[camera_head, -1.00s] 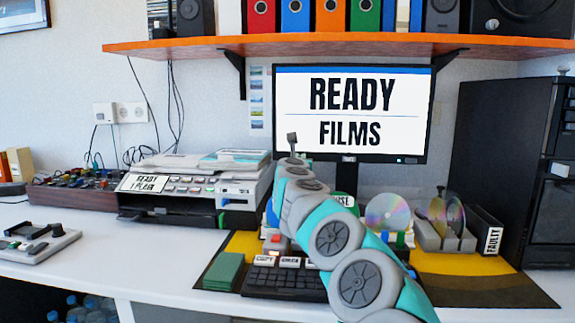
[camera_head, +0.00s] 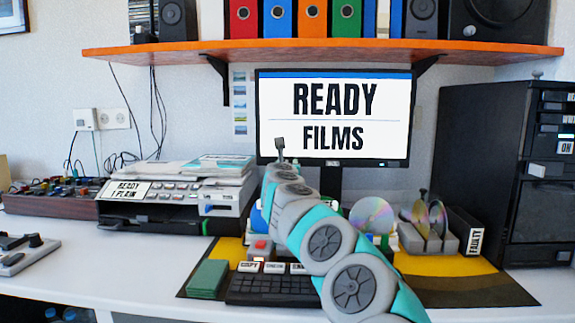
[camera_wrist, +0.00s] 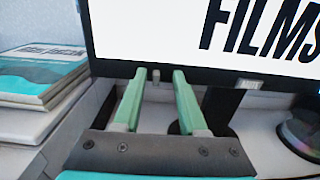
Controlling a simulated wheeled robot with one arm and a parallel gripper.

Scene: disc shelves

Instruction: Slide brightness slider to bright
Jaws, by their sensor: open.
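I cannot single out a brightness slider in either view. The monitor (camera_head: 333,163) reads "READY FILMS" and stands at the middle back of the desk. My gripper (camera_wrist: 159,76) is open in the wrist view, with its two green fingers apart and pointing toward the monitor's lower edge. A small grey piece shows between the fingertips; I cannot tell what it is. Nothing is visibly held. In the head view my arm rises in front of the monitor's lower left, and its fingers cannot be made out there.
A printer (camera_head: 160,212) with papers on top stands left of my arm, a control board (camera_head: 45,203) farther left. A keyboard (camera_head: 262,290) is near the front. A disc rack (camera_head: 425,241) and black tower (camera_head: 476,190) stand right. An orange shelf (camera_head: 330,48) hangs above.

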